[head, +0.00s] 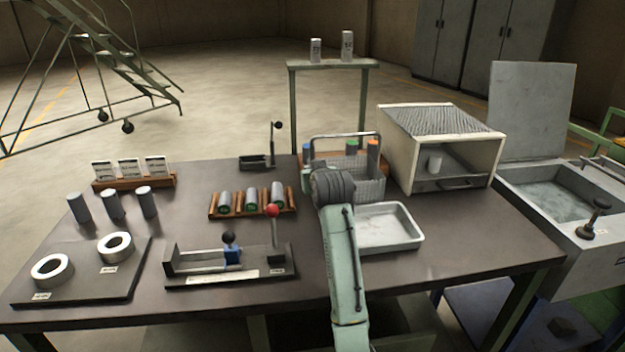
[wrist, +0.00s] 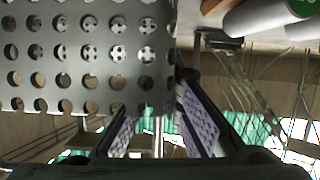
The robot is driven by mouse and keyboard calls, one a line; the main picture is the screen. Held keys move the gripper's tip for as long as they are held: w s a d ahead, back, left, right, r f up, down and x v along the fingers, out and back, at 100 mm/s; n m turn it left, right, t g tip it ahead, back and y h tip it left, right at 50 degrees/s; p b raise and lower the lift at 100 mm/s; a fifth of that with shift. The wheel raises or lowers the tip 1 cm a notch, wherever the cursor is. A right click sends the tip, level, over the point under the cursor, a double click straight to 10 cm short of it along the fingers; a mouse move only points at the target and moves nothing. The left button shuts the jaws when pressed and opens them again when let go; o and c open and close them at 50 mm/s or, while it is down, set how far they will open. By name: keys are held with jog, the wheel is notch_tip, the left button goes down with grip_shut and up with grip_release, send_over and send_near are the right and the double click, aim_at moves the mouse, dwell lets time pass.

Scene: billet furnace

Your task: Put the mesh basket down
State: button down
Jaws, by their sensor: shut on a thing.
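The mesh basket (head: 368,188) is a grey perforated metal box with an arched handle. In the head view it is behind my arm, at the back of the table (head: 480,235), just behind a white tray (head: 398,228). My gripper is mostly hidden by my arm there. In the wrist view the basket's perforated wall (wrist: 75,55) fills the upper left. My gripper (wrist: 163,118), with purple finger pads, is shut on the basket at that wall's right side. I cannot tell whether the basket's base touches the table.
Coloured-cap cylinders in a wooden rack (head: 373,155) stand close behind the basket. An open-fronted furnace (head: 450,150) with a small cup is right of it. A wooden rack of cylinders (head: 225,203) and a lever fixture (head: 230,265) are to the left. The right front table is clear.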

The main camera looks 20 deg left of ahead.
jog(key=shift+f+p, duration=0.35)
jog(key=shift+f, duration=0.8)
jog(key=shift+f, duration=0.2)
jog(key=c, duration=1.8)
grip_release()
jog(key=shift+o, duration=0.2)
jog(key=shift+r, duration=0.15)
jog(key=shift+s+d, duration=0.25)
jog(key=shift+s, duration=0.05)
jog(key=b+v, duration=0.4)
jog(key=v, duration=0.7)
jog(key=shift+s, duration=0.15)
